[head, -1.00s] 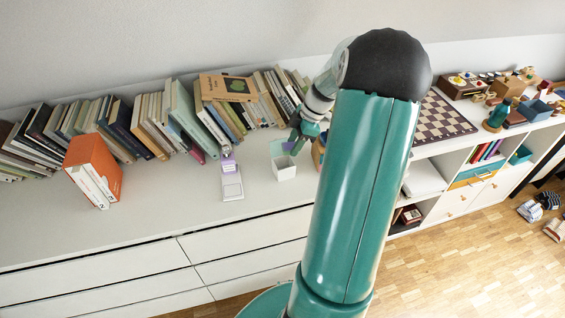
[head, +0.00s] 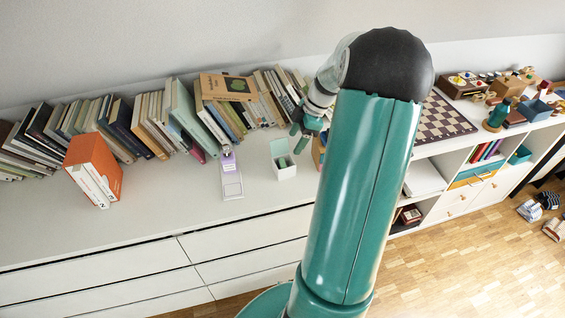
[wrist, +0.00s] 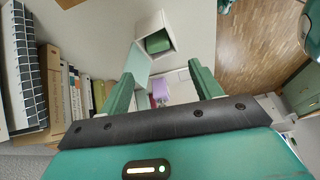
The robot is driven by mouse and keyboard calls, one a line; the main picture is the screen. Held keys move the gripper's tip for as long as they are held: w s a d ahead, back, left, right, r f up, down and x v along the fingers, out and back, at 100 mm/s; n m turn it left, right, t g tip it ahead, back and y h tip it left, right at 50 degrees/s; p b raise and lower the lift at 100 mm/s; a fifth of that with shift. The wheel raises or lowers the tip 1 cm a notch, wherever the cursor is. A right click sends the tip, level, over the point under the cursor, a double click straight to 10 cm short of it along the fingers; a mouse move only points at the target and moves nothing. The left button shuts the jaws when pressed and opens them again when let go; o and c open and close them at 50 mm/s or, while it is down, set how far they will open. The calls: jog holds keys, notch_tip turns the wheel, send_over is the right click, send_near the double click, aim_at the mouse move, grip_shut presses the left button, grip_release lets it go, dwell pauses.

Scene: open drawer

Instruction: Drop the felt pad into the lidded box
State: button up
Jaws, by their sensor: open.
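The lidded box (head: 284,171) is a small white box on the white cabinet top, with its pale green lid (head: 279,147) standing open. It also shows in the wrist view (wrist: 151,24), with the lid (wrist: 136,66) tilted out. A green piece, which looks like the felt pad (wrist: 158,42), lies inside the box; it also shows in the head view (head: 285,162). My gripper (head: 298,136) is above and just to the right of the box's back edge. In the wrist view my gripper (wrist: 160,72) has its two green fingers wide apart, with nothing between them.
A white holder (head: 232,187) with a purple piece (head: 228,162) stands left of the box. An orange binder (head: 93,170) is farther left. Books (head: 190,118) line the wall behind. A chessboard (head: 443,118) lies to the right. The cabinet top's front is clear.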

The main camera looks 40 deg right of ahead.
jog(key=v, duration=1.1)
jog(key=shift+r, duration=0.3)
jog(key=shift+s, duration=0.1)
jog(key=w+a+r+m+h, duration=0.1)
jog(key=a+r+m+h, duration=0.15)
jog(key=a, duration=0.95)
jog(key=w+a+r+m+h, duration=0.15)
jog(key=a+r, duration=0.25)
jog(key=a, duration=0.7)
jog(key=s+a+m+t, duration=0.1)
jog(key=s+a+m, duration=0.2)
jog(key=s+a, duration=0.2)
jog(key=s+a+m+t, duration=0.2)
jog(key=s+a, duration=0.4)
jog(key=a, duration=0.6)
jog(key=shift+f+m, duration=0.2)
jog(key=shift+m, duration=0.6)
jog(key=shift+d, duration=0.15)
